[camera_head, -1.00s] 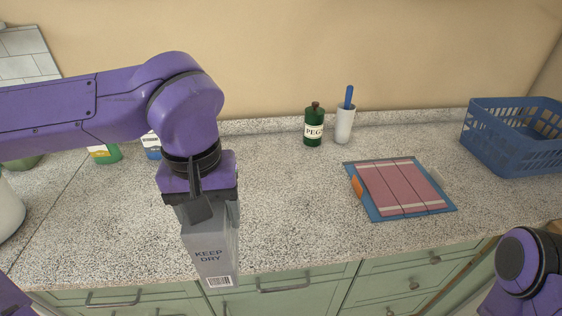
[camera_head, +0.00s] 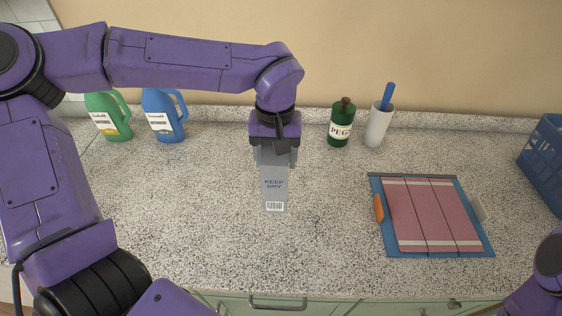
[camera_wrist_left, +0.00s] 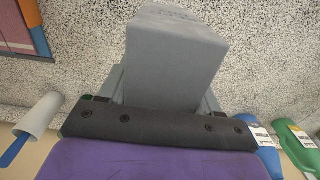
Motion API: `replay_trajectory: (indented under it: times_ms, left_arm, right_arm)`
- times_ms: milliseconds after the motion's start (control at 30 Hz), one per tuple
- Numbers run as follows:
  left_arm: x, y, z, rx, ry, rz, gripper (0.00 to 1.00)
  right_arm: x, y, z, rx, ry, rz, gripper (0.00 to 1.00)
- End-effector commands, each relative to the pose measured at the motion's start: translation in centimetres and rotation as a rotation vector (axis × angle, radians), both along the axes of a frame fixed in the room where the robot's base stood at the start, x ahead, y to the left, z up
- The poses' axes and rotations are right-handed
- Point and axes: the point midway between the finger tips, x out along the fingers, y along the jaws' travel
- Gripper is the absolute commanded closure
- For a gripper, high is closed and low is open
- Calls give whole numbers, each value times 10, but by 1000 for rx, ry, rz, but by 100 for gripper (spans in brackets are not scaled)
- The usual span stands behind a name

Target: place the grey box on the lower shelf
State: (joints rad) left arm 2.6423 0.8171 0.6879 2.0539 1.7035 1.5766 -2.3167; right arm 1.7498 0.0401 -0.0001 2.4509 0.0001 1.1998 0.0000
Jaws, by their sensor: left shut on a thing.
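The grey box (camera_head: 274,187) has "KEEP DRY" and a barcode on its face. My left gripper (camera_head: 273,150) is shut on its top end, and the box hangs upright below it, over the speckled counter. I cannot tell whether its bottom touches the counter. In the left wrist view the grey box (camera_wrist_left: 170,60) sits between the fingers of my left gripper (camera_wrist_left: 165,95). No lower shelf shows in these frames. Only part of my right arm shows at the bottom right; its gripper is out of view.
Green (camera_head: 108,115) and blue (camera_head: 163,115) jugs stand at the back left. A green PEGS bottle (camera_head: 340,125) and a white cup (camera_head: 378,125) stand at the back. A blue-and-pink folding board (camera_head: 430,215) lies right. A blue basket (camera_head: 545,165) is at the right edge. The counter's front middle is clear.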

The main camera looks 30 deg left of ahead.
Motion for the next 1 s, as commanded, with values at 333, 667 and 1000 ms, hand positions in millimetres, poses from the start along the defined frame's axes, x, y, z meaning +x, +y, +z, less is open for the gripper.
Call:
replay_trajectory:
  times_ms: [333,667,1000]
  left_arm:
    - [31,4,-47,0,2,0,87]
    - [31,3,-65,-2,-2,1,87]
    - [30,4,-67,-2,-1,1,12]
  right_arm:
    - [0,0,8,0,-1,0,57]
    - [1,0,9,0,-1,0,57]
    - [1,0,9,0,-1,0,57]
